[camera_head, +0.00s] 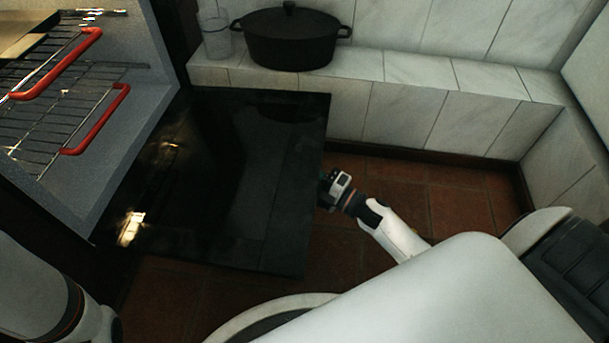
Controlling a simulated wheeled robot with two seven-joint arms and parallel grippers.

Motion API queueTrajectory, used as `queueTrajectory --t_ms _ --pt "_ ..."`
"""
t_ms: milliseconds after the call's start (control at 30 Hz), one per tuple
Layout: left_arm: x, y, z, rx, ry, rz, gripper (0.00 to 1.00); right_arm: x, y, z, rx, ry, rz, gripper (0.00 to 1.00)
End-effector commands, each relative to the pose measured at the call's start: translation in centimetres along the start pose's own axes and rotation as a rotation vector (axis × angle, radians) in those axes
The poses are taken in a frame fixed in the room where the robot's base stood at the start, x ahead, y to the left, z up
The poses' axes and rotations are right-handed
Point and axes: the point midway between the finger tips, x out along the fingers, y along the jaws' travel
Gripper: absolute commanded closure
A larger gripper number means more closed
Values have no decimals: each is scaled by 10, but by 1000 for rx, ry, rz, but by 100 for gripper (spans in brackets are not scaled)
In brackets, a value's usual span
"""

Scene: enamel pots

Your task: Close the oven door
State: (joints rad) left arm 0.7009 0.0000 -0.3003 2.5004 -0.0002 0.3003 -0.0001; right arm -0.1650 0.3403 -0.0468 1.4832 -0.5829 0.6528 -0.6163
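The oven door (235,180) is a black glossy panel, folded down and lying open roughly flat in front of the oven cavity (135,95) at the left. Wire racks with red edge strips show inside the cavity. My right gripper (326,188) is at the right, outer edge of the door, low beside it. Its fingertips are partly hidden at or under the door's edge, so I cannot tell whether it touches the door or is open. My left arm shows at the lower left, but its gripper is out of view.
A black lidded pot (291,40) and a clear glass (214,32) stand on a tiled ledge (410,70) behind the door. The tiled wall (420,118) below the ledge bounds the space. Reddish floor tiles (460,200) are bare to the right of the door.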

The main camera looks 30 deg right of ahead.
Motion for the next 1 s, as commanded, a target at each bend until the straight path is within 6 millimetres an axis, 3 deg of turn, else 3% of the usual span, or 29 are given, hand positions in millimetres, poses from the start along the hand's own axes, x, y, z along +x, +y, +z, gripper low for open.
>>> queueTrajectory --t_ms 267,500,800,1000 --pt "0 0 0 0 -1 0 56 2 -1 0 0 -1 -1 64" --pt "0 0 0 0 0 -1 56 2 0 0 0 0 -1 100" --pt "1 0 0 0 0 0 56 2 -2 0 -1 0 1 100" --pt "10 4 -7 -2 8 5 56 4 -13 1 -8 -2 16 100"
